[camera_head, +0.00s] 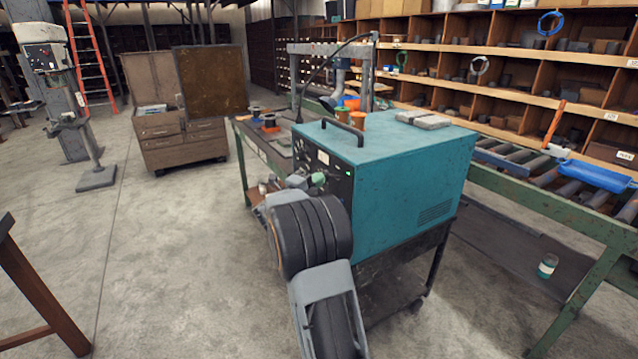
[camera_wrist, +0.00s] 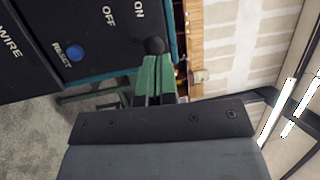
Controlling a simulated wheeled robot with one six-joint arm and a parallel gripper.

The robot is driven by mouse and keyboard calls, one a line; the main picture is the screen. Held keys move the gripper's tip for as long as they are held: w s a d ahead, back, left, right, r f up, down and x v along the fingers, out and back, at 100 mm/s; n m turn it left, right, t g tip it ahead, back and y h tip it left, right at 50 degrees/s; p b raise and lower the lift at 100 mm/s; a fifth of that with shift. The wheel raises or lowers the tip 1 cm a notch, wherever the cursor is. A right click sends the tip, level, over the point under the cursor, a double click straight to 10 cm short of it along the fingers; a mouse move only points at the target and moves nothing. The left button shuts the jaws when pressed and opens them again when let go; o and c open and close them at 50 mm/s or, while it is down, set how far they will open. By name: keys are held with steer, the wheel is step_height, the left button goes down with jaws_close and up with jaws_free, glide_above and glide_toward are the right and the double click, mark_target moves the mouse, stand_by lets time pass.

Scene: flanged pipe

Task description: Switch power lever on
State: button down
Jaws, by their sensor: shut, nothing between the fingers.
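The teal power unit (camera_head: 400,175) has a dark front panel with white lettering. In the wrist view, the panel (camera_wrist: 60,20) appears turned sideways, with OFF and ON labels and a blue RESET button (camera_wrist: 75,53). A round black knob (camera_wrist: 155,45), which looks like the end of the power lever, sits beside the ON label; the rest of the lever is hidden. My gripper (camera_wrist: 158,62) has green fingers, shut and empty, with the tips right at the knob. I cannot tell whether they touch. In the head view my gripper (camera_head: 318,179) is at the panel's lower part, partly hidden by my arm.
The power unit stands on a dark cart, with a black handle (camera_head: 342,132) and grey slabs (camera_head: 422,119) on top. A green-framed roller conveyor (camera_head: 540,195) runs behind it at right. A wooden cabinet (camera_head: 180,138) stands back left. The floor at left is mostly clear.

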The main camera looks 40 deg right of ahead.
steer(key=b+v, duration=0.2)
steer(key=v, duration=1)
steer(key=shift+w+a+f, duration=0.2)
steer(key=shift+a+f, duration=0.05)
steer(key=shift+a, duration=0.15)
steer(key=w+a+f+n+t+y, duration=0.7)
steer(key=n+t+y, duration=0.25)
steer(key=n, duration=0.35)
steer(key=s+a+f+n+g+y+p, duration=0.2)
steer(key=s+a+n+y, duration=0.1)
steer(key=a+n+y, duration=0.7)
steer(key=s+a+n+g+y+p, duration=0.1)
steer(key=s+a+n+g, duration=0.2)
steer(key=s, duration=0.4)
steer(key=s+a+n+g+y+p, duration=0.1)
steer(key=s+a+n+g, duration=0.15)
steer(key=s+n, duration=0.4)
steer(key=s+r+n+h+p, duration=0.1)
steer(key=s+r, duration=0.2)
steer(key=s, duration=0.2)
steer(key=s+d+r+g+p, duration=0.1)
steer(key=s+r+p, duration=0.1)
steer(key=s, duration=0.4)
steer(key=shift+s+d+r+n+h, duration=0.25)
steer(key=shift+s+r+n+h, duration=0.05)
steer(key=shift+r+n+h, duration=0.1)
steer(key=shift+d, duration=0.1)
